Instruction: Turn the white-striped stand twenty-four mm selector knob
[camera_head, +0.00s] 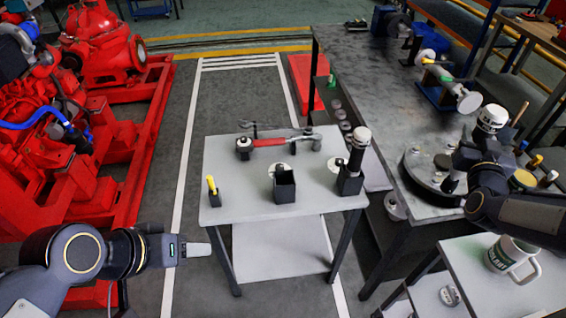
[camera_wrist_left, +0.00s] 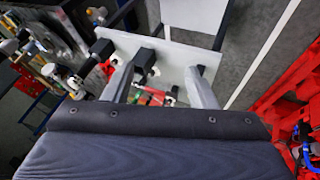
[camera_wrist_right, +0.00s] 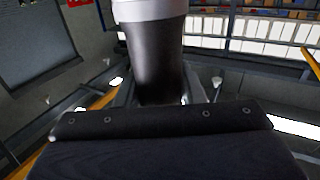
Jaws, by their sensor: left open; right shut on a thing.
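My right gripper (camera_head: 478,152) is over the round grey plate (camera_head: 412,178) on the workbench. It is shut on a black cylinder with a white top (camera_head: 492,118); in the right wrist view this cylinder (camera_wrist_right: 157,60) stands between the fingers. Small posts and knobs (camera_head: 442,161) stand on the plate, partly behind my right arm; I cannot tell which is the twenty-four mm selector knob or see a white stripe. My left gripper (camera_head: 207,249) is open and empty, left of the small grey table; its fingers show in the left wrist view (camera_wrist_left: 160,72).
The small table (camera_head: 240,205) bears a red-handled tool (camera_head: 268,142), a black open box (camera_head: 285,186), a similar white-topped black cylinder (camera_head: 360,148) in a holder, and a yellow-topped piece (camera_head: 212,187). A white mug (camera_head: 508,255) stands front right. Red pump machinery (camera_head: 95,130) is left.

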